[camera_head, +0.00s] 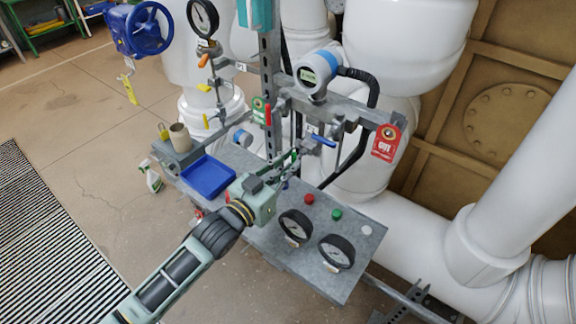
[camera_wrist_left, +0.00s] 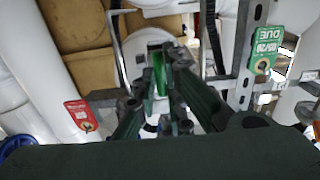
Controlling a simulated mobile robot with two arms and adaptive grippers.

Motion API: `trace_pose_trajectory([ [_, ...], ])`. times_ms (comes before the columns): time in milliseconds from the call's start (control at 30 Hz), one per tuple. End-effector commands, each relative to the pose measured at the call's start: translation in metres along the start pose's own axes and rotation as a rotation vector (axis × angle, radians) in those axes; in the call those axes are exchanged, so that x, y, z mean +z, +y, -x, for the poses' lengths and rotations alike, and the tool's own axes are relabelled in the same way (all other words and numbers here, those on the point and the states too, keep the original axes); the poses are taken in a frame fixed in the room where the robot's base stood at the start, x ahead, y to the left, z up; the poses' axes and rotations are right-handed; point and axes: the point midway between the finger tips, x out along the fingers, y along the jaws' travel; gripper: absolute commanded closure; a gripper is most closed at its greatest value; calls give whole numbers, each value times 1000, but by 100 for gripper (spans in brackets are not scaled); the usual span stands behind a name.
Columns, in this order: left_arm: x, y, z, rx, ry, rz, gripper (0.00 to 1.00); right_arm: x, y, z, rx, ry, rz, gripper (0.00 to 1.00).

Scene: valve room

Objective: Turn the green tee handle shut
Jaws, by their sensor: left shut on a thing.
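The green tee handle (camera_wrist_left: 159,74) shows in the left wrist view between the dark fingers of my left gripper (camera_wrist_left: 168,68). The gripper is shut on it. In the head view my left arm comes in from the lower left, and my left gripper (camera_head: 286,166) reaches up over the grey panel to the valve rack. There the handle is mostly hidden by the fingers, with only a little green showing at their tips. My right gripper is in neither view.
A red lever (camera_head: 268,114) and a blue lever (camera_head: 322,141) are close to my left gripper. A red tag (camera_head: 386,142) hangs to the right. A blue tray (camera_head: 208,178), two gauges and buttons sit on the panel (camera_head: 262,240) below. White pipes stand behind.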

Motion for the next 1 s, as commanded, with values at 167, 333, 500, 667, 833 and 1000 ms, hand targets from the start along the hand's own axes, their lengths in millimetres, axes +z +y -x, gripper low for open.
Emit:
trace_pose_trajectory([
  [167,2,0,0,0,-4,-5,100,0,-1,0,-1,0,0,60],
  [333,2,0,0,0,-4,-4,83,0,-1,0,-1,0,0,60],
  [500,1,0,0,0,-2,-2,72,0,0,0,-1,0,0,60],
  [667,0,0,0,0,-1,-2,72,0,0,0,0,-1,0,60],
  [833,1,0,4,0,-2,-1,72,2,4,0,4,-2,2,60],
  [1000,2,0,28,0,-4,-2,72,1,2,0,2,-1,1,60],
])
